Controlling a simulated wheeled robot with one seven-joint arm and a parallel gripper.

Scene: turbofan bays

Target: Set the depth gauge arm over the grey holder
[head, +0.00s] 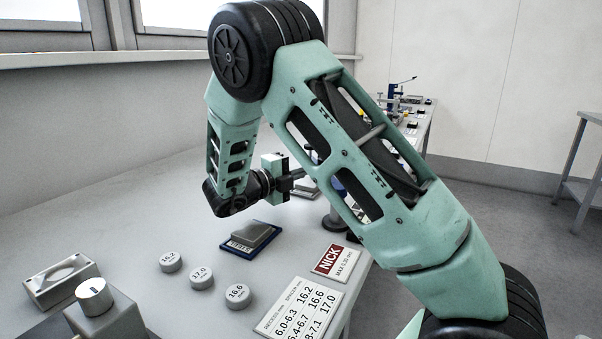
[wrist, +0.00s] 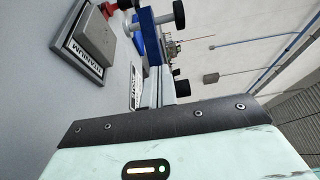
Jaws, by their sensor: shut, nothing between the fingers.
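In the wrist view the holder (wrist: 97,38) shows at the upper left with a TITANIUM label. The depth gauge is mostly hidden behind my arm in the head view; a dark round foot (head: 334,222) and a bit of blue show there. In the wrist view a blue part with black knobs (wrist: 150,22), apparently the gauge, stands right of the holder. My gripper (head: 298,175) is shut and empty, above the bench near the gauge; whether it touches it cannot be told.
Three grey discs (head: 200,276) marked with numbers lie left of the holder. A NICK card (head: 333,262) and a number chart (head: 298,308) lie near the bench edge. The back left bench is clear.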

